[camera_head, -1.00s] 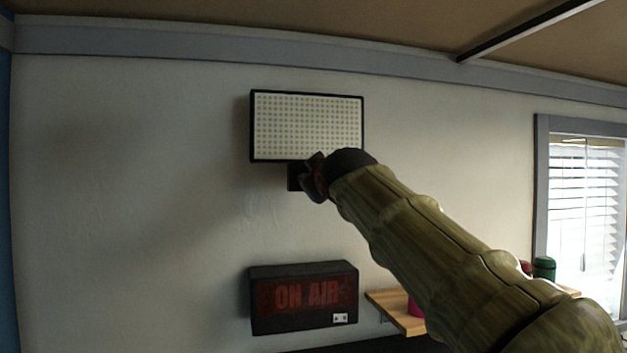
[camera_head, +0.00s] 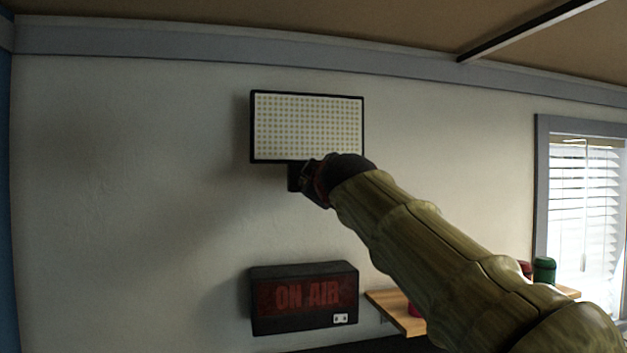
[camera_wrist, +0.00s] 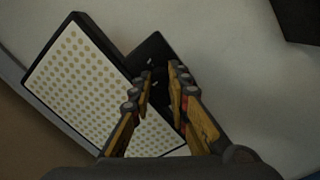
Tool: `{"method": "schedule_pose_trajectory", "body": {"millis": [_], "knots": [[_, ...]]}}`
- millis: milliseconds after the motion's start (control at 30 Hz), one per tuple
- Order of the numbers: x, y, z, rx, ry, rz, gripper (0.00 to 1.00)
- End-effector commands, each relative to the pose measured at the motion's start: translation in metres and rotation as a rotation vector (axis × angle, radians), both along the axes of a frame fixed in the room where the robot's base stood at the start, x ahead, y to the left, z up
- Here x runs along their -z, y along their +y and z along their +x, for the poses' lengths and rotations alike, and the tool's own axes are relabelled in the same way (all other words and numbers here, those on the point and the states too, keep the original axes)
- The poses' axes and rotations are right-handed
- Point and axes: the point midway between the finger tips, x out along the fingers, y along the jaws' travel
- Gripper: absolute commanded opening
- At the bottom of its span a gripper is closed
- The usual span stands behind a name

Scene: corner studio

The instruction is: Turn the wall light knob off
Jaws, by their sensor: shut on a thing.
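The wall light (camera_head: 307,125) is a white dotted panel in a black frame, high on the wall. A small black box (camera_head: 293,178) sits under its lower edge; in the wrist view the box (camera_wrist: 150,50) lies beyond my fingertips. My gripper (camera_head: 307,184) is at this box, just below the panel. In the wrist view my gripper (camera_wrist: 161,77) has its two fingers drawn close together at the box, shut on the light's knob. The knob itself is hidden or too dark to make out, so its turn position cannot be read.
A black ON AIR sign (camera_head: 305,298) is on the wall below the light. A wooden shelf (camera_head: 398,313) with a green container (camera_head: 544,268) is at the lower right, partly behind my arm. A window (camera_head: 585,210) is at the right. The wall to the left is clear.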

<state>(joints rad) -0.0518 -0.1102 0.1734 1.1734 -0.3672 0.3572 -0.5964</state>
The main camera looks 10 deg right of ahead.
Motion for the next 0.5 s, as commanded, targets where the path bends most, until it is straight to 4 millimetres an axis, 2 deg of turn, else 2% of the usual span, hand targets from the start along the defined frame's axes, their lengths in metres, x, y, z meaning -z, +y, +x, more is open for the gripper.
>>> {"method": "schedule_pose_trajectory", "body": {"millis": [67, 100, 400, 500], "knots": [[0.0080, -0.0003, 0.0030, 0.002, 0.015, 0.001, 0.00], [0.0081, -0.0003, 0.0031, 0.002, 0.015, 0.001, 0.19], [0.0043, -0.0001, 0.0018, 0.001, 0.008, 0.002, 0.36], [0.0031, -0.0001, 0.0013, 0.001, 0.005, 0.001, 0.36]]}}
